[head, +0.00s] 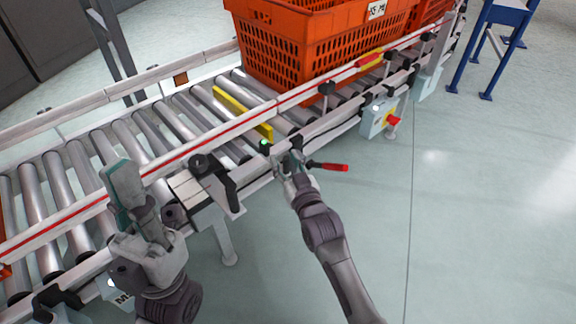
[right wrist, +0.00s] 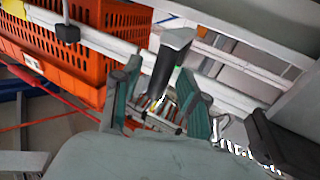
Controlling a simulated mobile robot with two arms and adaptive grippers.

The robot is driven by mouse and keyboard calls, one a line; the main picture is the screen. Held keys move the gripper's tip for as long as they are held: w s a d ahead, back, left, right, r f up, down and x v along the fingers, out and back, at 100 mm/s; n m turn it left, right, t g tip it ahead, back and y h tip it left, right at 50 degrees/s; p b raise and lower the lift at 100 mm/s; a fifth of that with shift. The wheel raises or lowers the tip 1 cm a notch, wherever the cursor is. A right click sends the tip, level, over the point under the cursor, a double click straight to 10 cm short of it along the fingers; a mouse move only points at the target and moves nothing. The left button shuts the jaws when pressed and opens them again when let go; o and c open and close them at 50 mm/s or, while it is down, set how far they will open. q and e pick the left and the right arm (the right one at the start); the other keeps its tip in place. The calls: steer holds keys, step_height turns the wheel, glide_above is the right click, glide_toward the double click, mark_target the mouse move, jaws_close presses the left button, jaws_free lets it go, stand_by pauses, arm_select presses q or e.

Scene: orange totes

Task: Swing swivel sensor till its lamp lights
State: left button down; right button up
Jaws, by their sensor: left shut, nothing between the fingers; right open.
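The swivel sensor (right wrist: 170,62) shows in the right wrist view as a dark body with a pale grey top, between the fingers of my right gripper (right wrist: 159,82). The fingers are apart, one on each side of it; I cannot tell whether either touches it. In the head view a small green lamp (head: 264,145) glows at the conveyor's near rail, just left of my right gripper (head: 285,158), which hides most of the sensor. My left gripper (head: 122,188) is shut and empty, above the near rail at the left.
An orange tote (head: 300,50) stands on the roller conveyor (head: 190,115) behind my right gripper. A yellow bar (head: 240,112) lies across the rollers. A red-handled lever (head: 330,167) sticks out right of the gripper. A red button box (head: 385,118) hangs further along.

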steer(key=v, duration=1.2)
steer(key=shift+f, duration=0.1)
